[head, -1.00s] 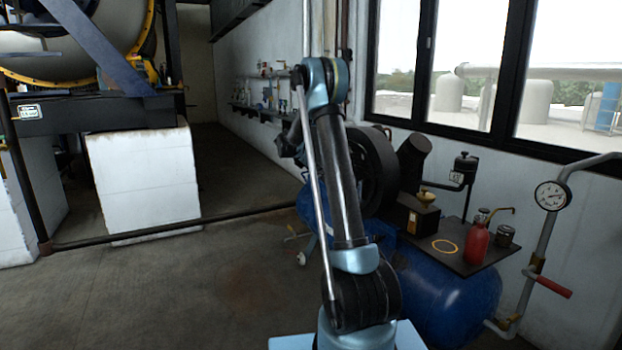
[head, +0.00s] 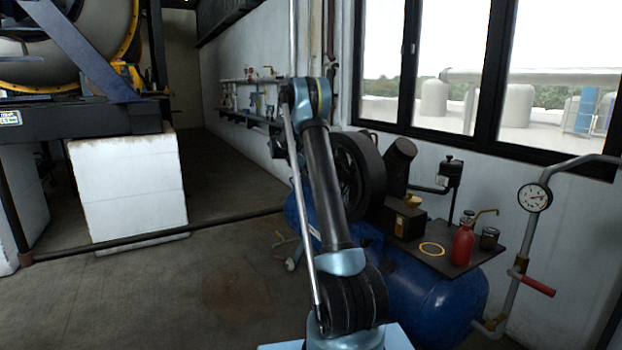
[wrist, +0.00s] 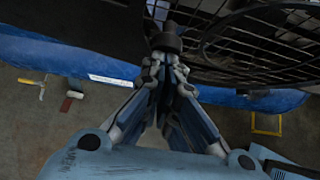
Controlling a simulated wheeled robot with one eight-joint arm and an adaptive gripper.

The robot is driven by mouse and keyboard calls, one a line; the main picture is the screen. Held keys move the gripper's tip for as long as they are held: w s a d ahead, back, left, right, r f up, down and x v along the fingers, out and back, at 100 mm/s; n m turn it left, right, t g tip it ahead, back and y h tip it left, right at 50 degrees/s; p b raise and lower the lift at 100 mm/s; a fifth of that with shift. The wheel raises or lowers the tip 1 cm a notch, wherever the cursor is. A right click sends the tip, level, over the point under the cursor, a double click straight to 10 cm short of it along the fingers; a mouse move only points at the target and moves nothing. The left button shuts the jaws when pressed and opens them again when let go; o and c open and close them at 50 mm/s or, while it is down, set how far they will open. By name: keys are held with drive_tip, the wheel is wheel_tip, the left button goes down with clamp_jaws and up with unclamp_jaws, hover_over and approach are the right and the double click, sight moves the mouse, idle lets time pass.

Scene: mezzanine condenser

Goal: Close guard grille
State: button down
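The guard grille (wrist: 258,45) is a black wire grid with curved bars, at the upper right of the wrist view. A black knob-like handle (wrist: 165,40) stands beside its left edge. My gripper (wrist: 166,70) has its two fingers drawn together at this handle and looks shut on it; the exact contact is partly hidden. In the head view, my arm stands in front of the blue compressor (head: 425,295) and its black wheel (head: 347,180). My gripper is hidden there behind the arm, and I cannot make out the grille clearly.
A dark shelf plate over the compressor carries a red oil can (head: 463,246) and a yellow ring (head: 432,249). A pipe with a gauge (head: 535,197) and red lever stands at right. A low bar (head: 150,236) crosses the floor at left; open floor lies in front.

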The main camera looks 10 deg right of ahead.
drive_tip(key=shift+d, duration=0.2)
drive_tip(key=s+a+f+v, duration=0.1)
drive_tip(key=a+f+v, duration=0.1)
drive_tip(key=v, duration=1.1)
drive_tip(key=s+d+r+m+y, duration=0.2)
drive_tip(key=s+m, duration=0.3)
drive_tip(key=s, duration=1.2)
drive_tip(key=s+d+r+m+y, duration=0.2)
drive_tip(key=s+m, duration=0.3)
drive_tip(key=s, duration=1.2)
drive_tip(key=s+a+f+m+y, duration=0.1)
drive_tip(key=s+f+m, duration=0.4)
drive_tip(key=s, duration=0.9)
drive_tip(key=s+a+f+m+y, duration=0.2)
drive_tip(key=s+f+m, duration=0.4)
drive_tip(key=s+f, duration=0.6)
drive_tip(key=s+y, duration=0.1)
drive_tip(key=s, duration=0.2)
drive_tip(key=shift+s+a+f+g+y, duration=0.3)
drive_tip(key=shift+s+a+y, duration=0.05)
drive_tip(key=shift+y, duration=0.05)
